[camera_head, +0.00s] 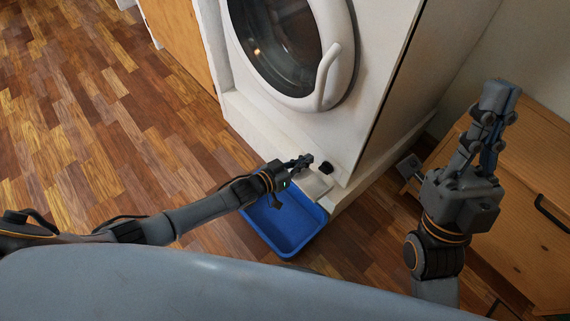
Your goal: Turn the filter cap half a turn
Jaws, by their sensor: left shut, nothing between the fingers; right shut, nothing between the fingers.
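The filter cap (325,168) is a small black knob low on the front of the white washing machine (372,92), near its right corner. My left gripper (306,160) is shut and empty, with its fingertips just left of the cap. I cannot tell whether they touch it. A small white flap (316,184) sticks out below the cap. A blue tray (321,219) lies on the floor under the flap and my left wrist. My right gripper (500,97) is shut and empty, raised at the right, away from the cap.
The round door (285,45) of the machine, with its white handle (327,78), is above. A wooden drawer cabinet (530,180) stands at the right behind my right arm. A small grey box (408,166) is by the wall. The wooden floor at left is clear.

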